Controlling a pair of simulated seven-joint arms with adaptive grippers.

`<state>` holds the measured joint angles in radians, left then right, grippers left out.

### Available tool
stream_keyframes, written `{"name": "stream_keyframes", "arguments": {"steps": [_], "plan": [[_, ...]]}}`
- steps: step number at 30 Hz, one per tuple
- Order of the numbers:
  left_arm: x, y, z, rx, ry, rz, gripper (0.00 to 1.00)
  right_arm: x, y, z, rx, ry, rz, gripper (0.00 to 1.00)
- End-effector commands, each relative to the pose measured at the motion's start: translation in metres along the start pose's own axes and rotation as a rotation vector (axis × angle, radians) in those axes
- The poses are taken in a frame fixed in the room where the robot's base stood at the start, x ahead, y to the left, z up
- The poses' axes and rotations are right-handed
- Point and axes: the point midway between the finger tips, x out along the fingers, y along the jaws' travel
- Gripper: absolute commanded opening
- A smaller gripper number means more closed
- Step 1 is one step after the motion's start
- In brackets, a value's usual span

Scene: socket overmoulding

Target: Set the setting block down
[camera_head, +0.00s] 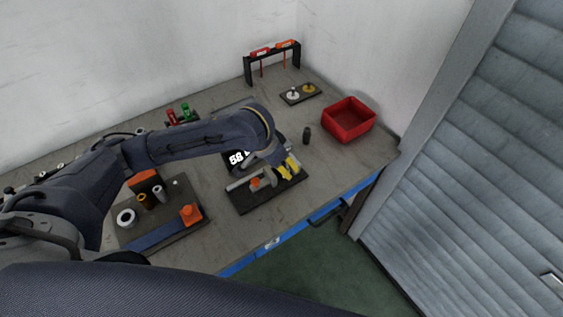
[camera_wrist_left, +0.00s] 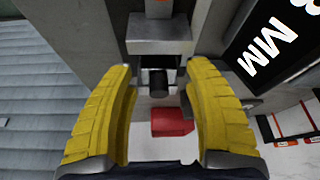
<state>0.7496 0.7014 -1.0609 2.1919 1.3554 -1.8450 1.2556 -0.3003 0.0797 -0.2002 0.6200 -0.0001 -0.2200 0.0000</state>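My left gripper (camera_head: 291,166) is over the dark fixture plate (camera_head: 262,199) in the head view, its yellow fingers low over the plate's right end. In the left wrist view the two yellow fingers (camera_wrist_left: 158,80) stand wide apart, with nothing clearly clamped between them. A grey metal block (camera_wrist_left: 160,34), which looks like the setting block, shows just past the fingertips. I cannot tell whether the fingertips touch it. In the head view the gripper hides most of that spot. A grey rail and an orange knob (camera_head: 255,183) are beside it. My right gripper is not in view.
A small dark cylinder (camera_head: 306,135) stands right of the gripper, before a red bin (camera_head: 348,121). A readout with "MM" (camera_wrist_left: 268,50) is close beside the fingers. A second plate (camera_head: 170,237) with rings is at left. A rack (camera_head: 272,52) stands at the back.

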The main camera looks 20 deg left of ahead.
Motion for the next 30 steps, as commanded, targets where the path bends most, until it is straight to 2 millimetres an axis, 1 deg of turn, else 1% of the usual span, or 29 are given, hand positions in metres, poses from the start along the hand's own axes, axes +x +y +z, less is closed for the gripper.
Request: {"name": "stream_keyframes", "arguments": {"steps": [8, 11, 13, 17, 24, 30], "plan": [[-0.001, 0.0, 0.0, 0.0, 0.0, 0.0, 0.56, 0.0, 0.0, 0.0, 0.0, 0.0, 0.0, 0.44], [-0.005, 0.0, -0.002, 0.001, 0.001, -0.001, 0.56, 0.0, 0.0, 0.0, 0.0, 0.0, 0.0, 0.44], [-0.011, -0.001, -0.002, 0.001, 0.003, -0.002, 0.56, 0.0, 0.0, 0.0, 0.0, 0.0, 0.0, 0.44], [-0.031, -0.002, -0.002, 0.003, 0.004, -0.004, 0.56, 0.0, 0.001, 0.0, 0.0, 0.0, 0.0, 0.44], [-0.072, -0.001, -0.002, 0.004, 0.003, -0.003, 0.56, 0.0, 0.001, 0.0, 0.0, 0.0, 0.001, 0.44], [-0.099, -0.001, -0.002, 0.003, 0.003, -0.002, 0.56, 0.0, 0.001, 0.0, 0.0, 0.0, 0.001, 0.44]]}}
